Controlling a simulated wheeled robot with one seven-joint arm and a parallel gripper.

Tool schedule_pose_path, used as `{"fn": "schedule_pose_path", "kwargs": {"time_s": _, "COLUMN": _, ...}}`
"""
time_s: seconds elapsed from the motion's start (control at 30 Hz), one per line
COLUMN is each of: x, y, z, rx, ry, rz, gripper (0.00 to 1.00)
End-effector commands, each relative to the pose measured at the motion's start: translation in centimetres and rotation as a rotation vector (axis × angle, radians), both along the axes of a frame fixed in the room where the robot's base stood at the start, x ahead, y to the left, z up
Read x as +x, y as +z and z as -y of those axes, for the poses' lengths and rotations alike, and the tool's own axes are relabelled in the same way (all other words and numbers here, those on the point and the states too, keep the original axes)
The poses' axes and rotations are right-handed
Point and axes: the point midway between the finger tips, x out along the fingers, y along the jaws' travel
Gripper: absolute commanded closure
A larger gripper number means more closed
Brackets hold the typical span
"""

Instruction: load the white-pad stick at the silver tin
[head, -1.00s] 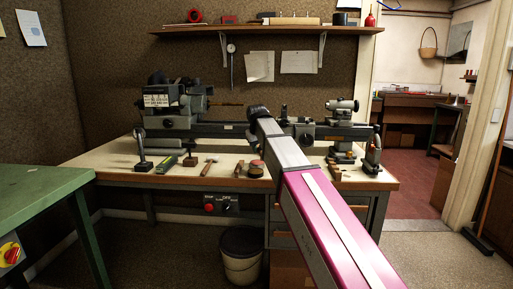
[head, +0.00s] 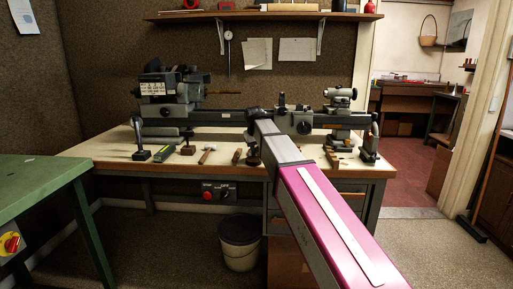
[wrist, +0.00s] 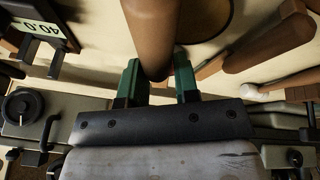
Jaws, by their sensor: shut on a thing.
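In the wrist view my gripper (wrist: 160,85) has its green fingertips shut on a thick brown wooden handle (wrist: 150,30). The handle runs up out of the picture, so its far end is hidden and I cannot tell whether it carries a white pad. Another wooden stick with a pale, whitish tip (wrist: 252,92) lies to the right, apart from the fingers. A round, brown-rimmed thing (wrist: 228,25) shows partly behind the held handle. I cannot make out a silver tin for certain. In the head view my arm hides most of the gripper.
The workbench (head: 108,152) carries a long grey lathe (head: 225,115) along its back. A hammer (head: 206,154) and other hand tools lie along the front. A green table (head: 35,185) stands at the left, and a bin (head: 239,243) is under the bench.

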Motion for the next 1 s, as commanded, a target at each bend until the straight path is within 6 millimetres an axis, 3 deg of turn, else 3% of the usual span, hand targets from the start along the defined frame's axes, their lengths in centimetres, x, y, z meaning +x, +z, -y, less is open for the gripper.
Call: {"fn": "schedule_pose_path", "kwargs": {"time_s": 1.0, "x": 0.01, "y": -0.53, "z": 0.00, "rx": 0.000, "ry": 0.000, "rz": 0.000, "gripper": 0.90}}
